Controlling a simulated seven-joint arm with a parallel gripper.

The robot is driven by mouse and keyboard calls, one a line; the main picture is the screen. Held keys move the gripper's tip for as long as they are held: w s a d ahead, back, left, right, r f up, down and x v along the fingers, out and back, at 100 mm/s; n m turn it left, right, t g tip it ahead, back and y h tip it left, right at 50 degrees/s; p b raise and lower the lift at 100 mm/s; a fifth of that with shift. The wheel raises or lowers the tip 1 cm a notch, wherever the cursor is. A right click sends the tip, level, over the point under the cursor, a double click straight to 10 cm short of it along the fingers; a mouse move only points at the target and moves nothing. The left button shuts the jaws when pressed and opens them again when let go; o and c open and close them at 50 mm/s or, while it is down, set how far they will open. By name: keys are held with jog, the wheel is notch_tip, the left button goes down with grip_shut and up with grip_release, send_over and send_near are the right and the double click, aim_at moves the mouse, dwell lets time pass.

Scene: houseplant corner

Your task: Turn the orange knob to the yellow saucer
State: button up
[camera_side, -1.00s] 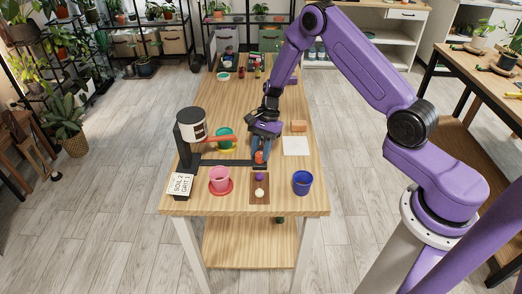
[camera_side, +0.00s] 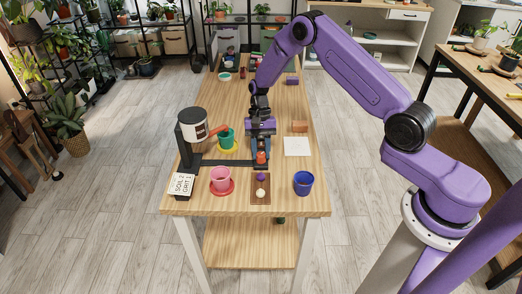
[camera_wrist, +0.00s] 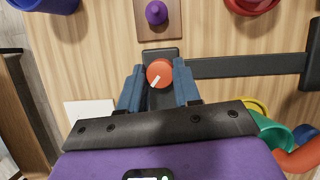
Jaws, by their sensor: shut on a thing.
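The orange knob (camera_side: 261,157) stands at the right end of a black bar on the wooden table. In the wrist view the knob (camera_wrist: 160,71) has a white mark slanting toward the lower left. My gripper (camera_wrist: 159,84) has its two blue fingers on either side of the knob, shut on it; the side view shows my gripper (camera_side: 261,148) upright above the bar. The yellow saucer (camera_side: 228,151) holds a green pot (camera_side: 227,137); part of the saucer (camera_wrist: 256,103) shows at the wrist view's right. The orange spout (camera_side: 219,131) under the white drum (camera_side: 196,126) points toward the green pot.
A pink pot (camera_side: 221,176) stands on a red saucer (camera_side: 231,190) in front of the bar. A brown board (camera_side: 261,200) with a purple knob (camera_side: 261,177) lies nearby. A blue pot (camera_side: 303,183), a white sheet (camera_side: 297,146) and an orange-brown block (camera_side: 299,126) are to the right.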

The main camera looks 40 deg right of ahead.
dwell(0.3)
jog(key=o, duration=1)
jog(key=shift+o, duration=0.2)
jog(key=v, duration=1.7)
jog(key=shift+r, duration=0.2)
jog(key=shift+w+d, duration=0.1)
